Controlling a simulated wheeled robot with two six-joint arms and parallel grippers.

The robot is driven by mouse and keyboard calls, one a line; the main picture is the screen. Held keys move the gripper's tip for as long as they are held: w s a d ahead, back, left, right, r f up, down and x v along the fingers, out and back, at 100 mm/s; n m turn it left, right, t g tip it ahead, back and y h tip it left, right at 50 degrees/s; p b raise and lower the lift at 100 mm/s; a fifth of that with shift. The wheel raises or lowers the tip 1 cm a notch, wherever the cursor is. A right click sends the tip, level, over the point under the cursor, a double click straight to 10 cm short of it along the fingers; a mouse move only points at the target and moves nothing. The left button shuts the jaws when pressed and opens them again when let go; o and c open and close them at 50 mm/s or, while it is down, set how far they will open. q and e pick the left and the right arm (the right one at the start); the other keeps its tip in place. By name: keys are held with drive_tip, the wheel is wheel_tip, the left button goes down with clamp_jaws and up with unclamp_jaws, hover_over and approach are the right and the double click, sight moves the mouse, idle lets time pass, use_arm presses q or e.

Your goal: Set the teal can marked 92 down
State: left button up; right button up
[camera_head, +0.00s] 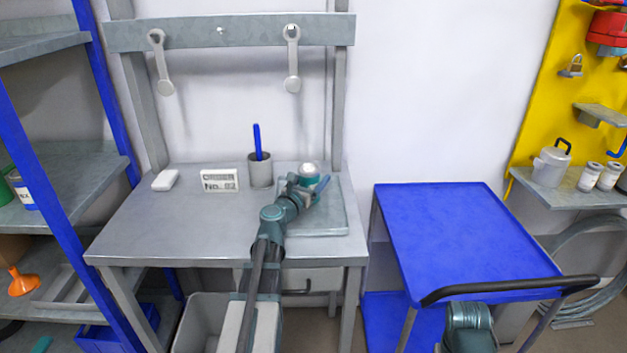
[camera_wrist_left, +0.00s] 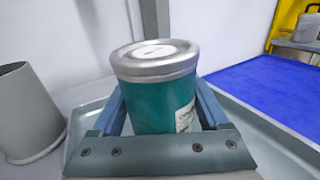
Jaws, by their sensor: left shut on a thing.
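The teal can (camera_wrist_left: 163,98) with a silver lid is upright between the blue fingers of my left gripper (camera_wrist_left: 170,112), which is shut on it. A pale label shows at its right edge, but I cannot read a number. In the head view only the can's pale lid (camera_head: 309,167) shows clearly, beyond my left gripper (camera_head: 308,186). The can is over the back part of a shallow grey tray (camera_head: 335,222) on the workbench. My gripper hides its base, so I cannot tell whether it touches the tray. My right gripper is out of view.
A grey cup (camera_head: 260,172) with a blue stick stands left of the tray. A sign reading "ORDER No. 92" (camera_head: 220,180) and a white block (camera_head: 165,180) are farther left. The front left bench top is clear. An empty blue cart (camera_head: 455,230) stands right.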

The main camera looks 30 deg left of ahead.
sight(309, 183)
use_arm(q)
drive_tip(key=shift+s+d+f+b, duration=0.25)
drive_tip(key=shift+s+f+b, duration=0.1)
drive_tip(key=shift+b, duration=0.15)
drive_tip(key=o, duration=1.6)
drive_tip(key=shift+s+d, duration=0.15)
drive_tip(key=shift+s, duration=0.05)
drive_tip(key=shift+c, duration=0.2)
drive_tip(key=shift+s+d+f, duration=0.1)
drive_tip(key=shift+r+p, duration=0.4)
drive_tip(key=shift+p, duration=0.2)
drive_tip(key=s, duration=0.5)
drive_tip(key=shift+s, duration=0.4)
drive_tip(key=shift+s+r, duration=0.1)
drive_tip(key=shift+s, duration=0.3)
